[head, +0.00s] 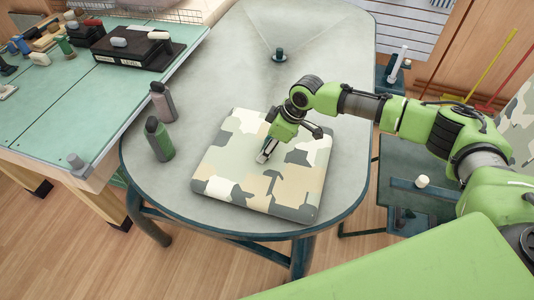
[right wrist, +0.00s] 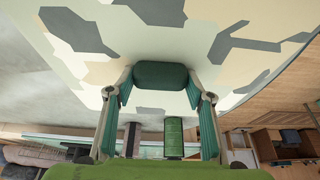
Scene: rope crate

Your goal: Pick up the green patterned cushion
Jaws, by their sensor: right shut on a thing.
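The green patterned cushion (head: 240,180) is a flat square pad with a camouflage print of green, grey and cream. It lies on the grey table in the head view and fills the upper part of the right wrist view (right wrist: 220,45). My right gripper (head: 264,155) reaches down onto the middle of its top. In the right wrist view my right gripper (right wrist: 160,84) has its fingers on either side of a dark green block at the cushion's surface, shut on it. The cushion's underside is hidden. My left gripper is not in view.
A pinkish-grey bottle (head: 162,102) and a green bottle (head: 158,139) stand left of the cushion on the grey table (head: 230,75). A small dark knob (head: 279,56) stands behind. A workbench (head: 100,110) with tools is at left. The far tabletop is mostly clear.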

